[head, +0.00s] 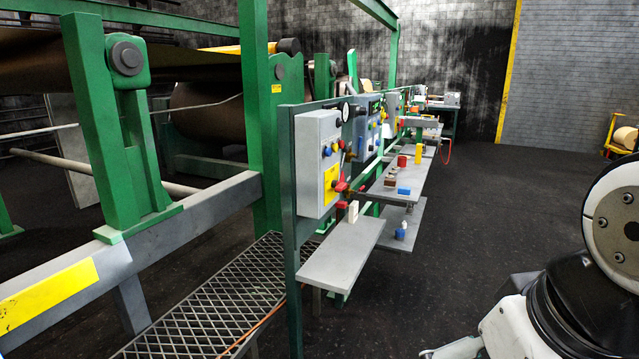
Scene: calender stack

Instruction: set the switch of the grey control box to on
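A grey control box (311,160) is mounted on the near end of a green frame, left of the picture's middle. Its front faces right and is seen at a steep angle. It carries small blue and red knobs or buttons and a yellow label (331,184). A red handle-like part (342,187) shows low at its front edge. I cannot tell which part is the switch or how it is set. More grey boxes (366,133) stand farther along the frame, partly hidden.
Farther shelves hold several small coloured items. Green roller machinery (120,120) and a metal grating (235,290) lie left. The dark floor (490,190) right of the shelves is clear.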

